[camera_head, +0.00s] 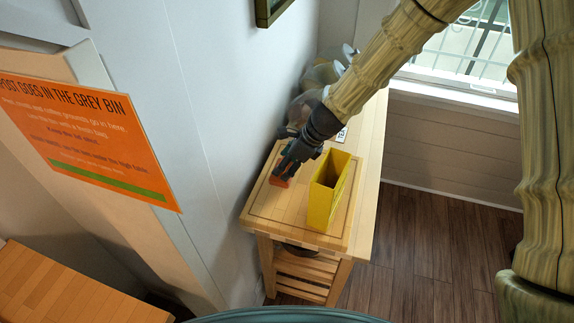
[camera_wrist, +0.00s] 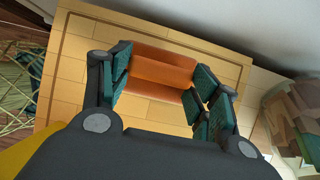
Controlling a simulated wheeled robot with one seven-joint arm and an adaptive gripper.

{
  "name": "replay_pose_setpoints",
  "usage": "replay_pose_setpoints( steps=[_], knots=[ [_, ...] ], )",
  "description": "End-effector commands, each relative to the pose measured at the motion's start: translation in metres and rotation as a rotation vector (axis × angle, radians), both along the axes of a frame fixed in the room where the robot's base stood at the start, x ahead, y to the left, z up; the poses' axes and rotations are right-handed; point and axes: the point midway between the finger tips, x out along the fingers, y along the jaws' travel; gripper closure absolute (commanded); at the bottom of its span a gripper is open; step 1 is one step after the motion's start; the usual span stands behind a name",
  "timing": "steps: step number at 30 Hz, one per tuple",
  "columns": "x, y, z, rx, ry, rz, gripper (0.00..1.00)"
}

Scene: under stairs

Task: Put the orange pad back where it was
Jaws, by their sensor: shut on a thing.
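The orange pad (camera_head: 279,181) is at the left side of the wooden board, beside the yellow bin. In the wrist view the orange pad (camera_wrist: 162,72) lies between the two fingers. My gripper (camera_head: 287,172) reaches down from the upper right in the head view. In the wrist view my gripper (camera_wrist: 160,85) has its dark green finger pads at both ends of the pad, shut on it. The pad is at or just above the board; I cannot tell if it touches.
The yellow bin (camera_head: 322,205) stands open right of my gripper on the wooden cart (camera_head: 358,208). Jars (camera_head: 322,74) stand behind, against the wall. An orange sign (camera_head: 85,135) hangs at the left. The board's front left part is clear.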

Motion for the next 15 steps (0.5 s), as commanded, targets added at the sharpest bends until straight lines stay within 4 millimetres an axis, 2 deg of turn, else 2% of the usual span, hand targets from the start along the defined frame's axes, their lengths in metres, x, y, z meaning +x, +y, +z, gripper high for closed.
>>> replay_pose_setpoints(
  steps=[6,15],
  knots=[
    [0.000,0.000,-0.016,0.000,0.003,-0.001,0.76],
    [0.001,0.000,-0.017,-0.001,0.001,-0.001,0.76]
  ],
)
